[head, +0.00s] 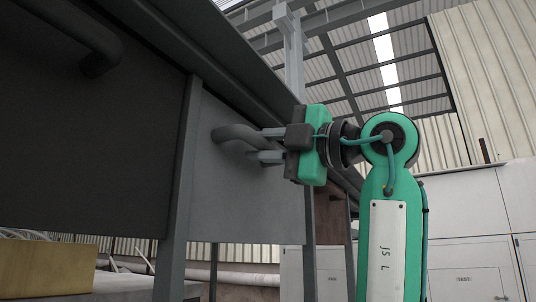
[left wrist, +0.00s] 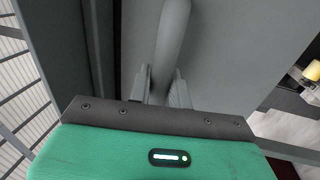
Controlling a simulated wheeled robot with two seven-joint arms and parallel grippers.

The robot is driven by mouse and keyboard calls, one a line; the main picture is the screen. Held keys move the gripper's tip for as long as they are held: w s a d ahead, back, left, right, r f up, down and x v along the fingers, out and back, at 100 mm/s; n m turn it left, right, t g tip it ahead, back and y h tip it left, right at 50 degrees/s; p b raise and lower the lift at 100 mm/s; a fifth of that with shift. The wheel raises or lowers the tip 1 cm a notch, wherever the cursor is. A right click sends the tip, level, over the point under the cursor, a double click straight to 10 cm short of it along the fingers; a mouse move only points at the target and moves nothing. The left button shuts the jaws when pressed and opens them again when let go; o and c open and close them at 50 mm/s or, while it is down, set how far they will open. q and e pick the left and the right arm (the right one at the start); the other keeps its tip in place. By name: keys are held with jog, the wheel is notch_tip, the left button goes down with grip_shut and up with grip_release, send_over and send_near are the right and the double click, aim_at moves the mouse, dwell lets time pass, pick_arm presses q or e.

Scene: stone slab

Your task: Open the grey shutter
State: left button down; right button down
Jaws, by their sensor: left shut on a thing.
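The grey shutter (head: 245,205) is a flat upright panel right of the middle post in the head view. Its thick bar handle (head: 230,132) sticks out near the top. My left gripper (head: 268,145) has its two fingers around the free part of this handle and is shut on it. In the left wrist view the handle (left wrist: 174,35) runs down between the fingers (left wrist: 160,92), with the shutter's face (left wrist: 225,60) behind it. The shutter looks about level with its post; any small gap is not clear. My right gripper is out of view.
A dark panel (head: 80,140) with its own dark handle (head: 85,35) fills the left side. A grey post (head: 179,200) stands between the panels, and a sloping dark beam runs above. A yellowish block (head: 48,268) lies at bottom left. White cabinets (head: 455,230) stand behind.

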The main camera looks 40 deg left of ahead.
pick_arm(q)
jog(key=shift+r, duration=0.35)
jog(key=c, duration=1.3)
grip_release()
jog(key=shift+c, duration=0.2)
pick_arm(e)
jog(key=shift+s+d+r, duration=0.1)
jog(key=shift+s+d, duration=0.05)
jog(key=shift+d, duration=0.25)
pick_arm(q)
jog(key=shift+f, duration=0.1)
